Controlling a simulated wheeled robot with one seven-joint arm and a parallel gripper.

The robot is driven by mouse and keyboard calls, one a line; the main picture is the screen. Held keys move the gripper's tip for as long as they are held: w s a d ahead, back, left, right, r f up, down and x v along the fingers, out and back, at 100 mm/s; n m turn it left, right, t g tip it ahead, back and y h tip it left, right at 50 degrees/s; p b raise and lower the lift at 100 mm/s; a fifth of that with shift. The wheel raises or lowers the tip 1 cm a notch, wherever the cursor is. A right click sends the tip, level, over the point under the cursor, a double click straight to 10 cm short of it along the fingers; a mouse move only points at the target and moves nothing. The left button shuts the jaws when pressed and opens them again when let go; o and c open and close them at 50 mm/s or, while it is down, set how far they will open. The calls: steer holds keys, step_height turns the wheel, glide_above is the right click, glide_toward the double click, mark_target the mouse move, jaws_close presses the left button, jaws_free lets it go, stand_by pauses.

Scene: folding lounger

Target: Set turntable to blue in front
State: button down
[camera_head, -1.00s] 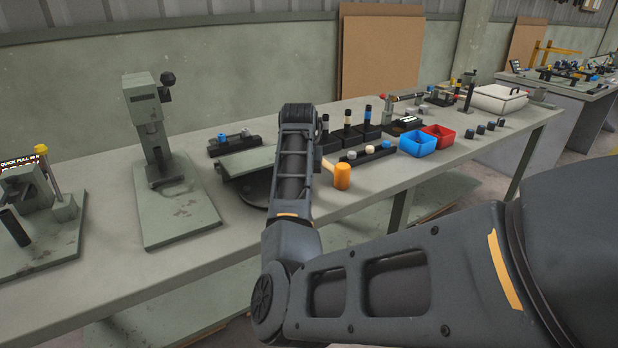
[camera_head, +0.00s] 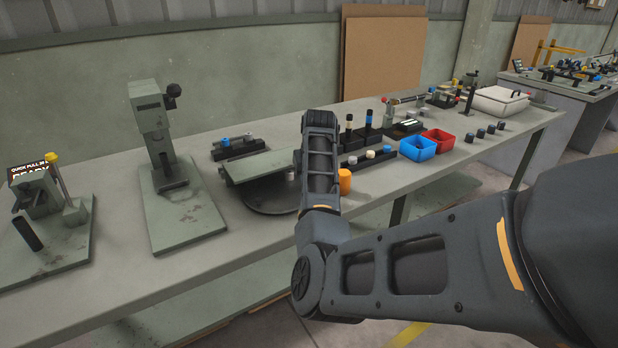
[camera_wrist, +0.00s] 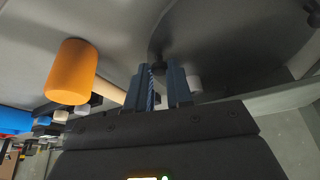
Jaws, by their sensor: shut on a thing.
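The turntable (camera_head: 268,196) is a dark round disc on the bench with a flat grey-green plate (camera_head: 245,168) across its top. In the wrist view its dark disc (camera_wrist: 235,45) fills the upper right. My gripper (camera_wrist: 157,72) is at the disc, its blue-grey fingers close together around a small dark part (camera_wrist: 156,48), apparently of the turntable. A blue striped piece shows between the fingers; I cannot tell what it is. In the head view my arm hides the gripper and the disc's right side. I cannot make out a blue mark on the disc.
An orange mallet head (camera_head: 345,181) lies close right of my arm, also seen in the wrist view (camera_wrist: 72,70). A press (camera_head: 158,135) stands left. A black rack (camera_head: 238,147) is behind the turntable. Blue (camera_head: 417,149) and red bins (camera_head: 440,140) stand right.

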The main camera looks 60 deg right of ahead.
steer(key=shift+d, duration=0.1)
stand_by(0.5)
steer(key=c, duration=1)
jaws_free()
steer(key=shift+v, duration=3.85)
